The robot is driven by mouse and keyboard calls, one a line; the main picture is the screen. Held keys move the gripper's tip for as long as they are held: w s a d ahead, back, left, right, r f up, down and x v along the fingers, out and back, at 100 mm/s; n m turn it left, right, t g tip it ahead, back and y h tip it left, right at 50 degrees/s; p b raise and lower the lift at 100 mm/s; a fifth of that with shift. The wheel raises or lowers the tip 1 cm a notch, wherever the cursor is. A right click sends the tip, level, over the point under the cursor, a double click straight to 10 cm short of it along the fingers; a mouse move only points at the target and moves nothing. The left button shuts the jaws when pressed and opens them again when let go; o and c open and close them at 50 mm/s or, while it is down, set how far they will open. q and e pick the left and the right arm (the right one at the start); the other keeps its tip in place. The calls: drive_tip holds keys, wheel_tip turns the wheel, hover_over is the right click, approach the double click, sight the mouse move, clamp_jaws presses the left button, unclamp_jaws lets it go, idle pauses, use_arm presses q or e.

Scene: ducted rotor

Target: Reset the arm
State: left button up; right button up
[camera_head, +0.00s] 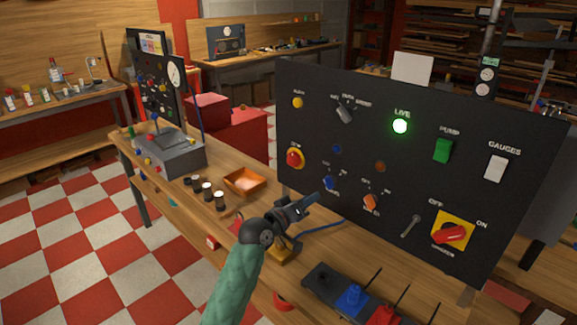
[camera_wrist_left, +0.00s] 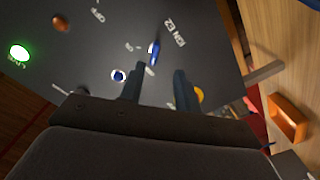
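My left gripper (camera_head: 306,207) is in front of the lower left of a black control panel (camera_head: 330,110), above the bench. In the left wrist view my left gripper (camera_wrist_left: 160,85) shows two fingers apart with nothing between them. A blue toggle (camera_wrist_left: 153,52) and a blue button (camera_wrist_left: 118,75) on the panel lie beyond the fingertips. Whether the fingers touch the panel cannot be told. In the head view, the panel's green LIVE lamp (camera_head: 400,126) is lit. My right gripper is not in view.
An orange tray (camera_head: 262,182) and several small dark jars (camera_head: 208,190) stand left of my gripper on the wooden bench. A grey control box (camera_head: 170,152) stands further left. A dark box with blue and red parts (camera_head: 322,277) lies at the bench front. A red rotary switch (camera_head: 452,234) is at the panel's lower right.

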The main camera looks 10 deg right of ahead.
use_arm(q)
drive_tip(key=s+a+f+g+y, duration=0.3)
drive_tip(key=s+a+f+y, duration=0.4)
drive_tip(key=s+a+f, duration=1.2)
drive_tip(key=s+a+f+g+y, duration=0.2)
drive_tip(key=s+a+f+y, duration=0.15)
drive_tip(key=s+a, duration=0.65)
drive_tip(key=s+a+f+g+y, duration=0.2)
drive_tip(key=s+a+f+y, duration=0.15)
drive_tip(key=s+a, duration=0.75)
drive_tip(key=s+d+f+g, duration=0.1)
drive_tip(key=d+f, duration=0.1)
drive_tip(key=f, duration=0.7)
drive_tip(key=s+d+f, duration=0.1)
drive_tip(key=d+f, duration=0.2)
drive_tip(key=f, duration=0.6)
drive_tip(key=s+d+f+g, duration=0.1)
drive_tip(key=s+d+f, duration=0.1)
drive_tip(key=f, duration=0.7)
drive_tip(key=shift+d+f+g+h, duration=0.25)
drive_tip(key=shift+f+g+h, duration=0.05)
drive_tip(key=shift+f+h, duration=0.1)
drive_tip(key=shift+s+r, duration=0.1)
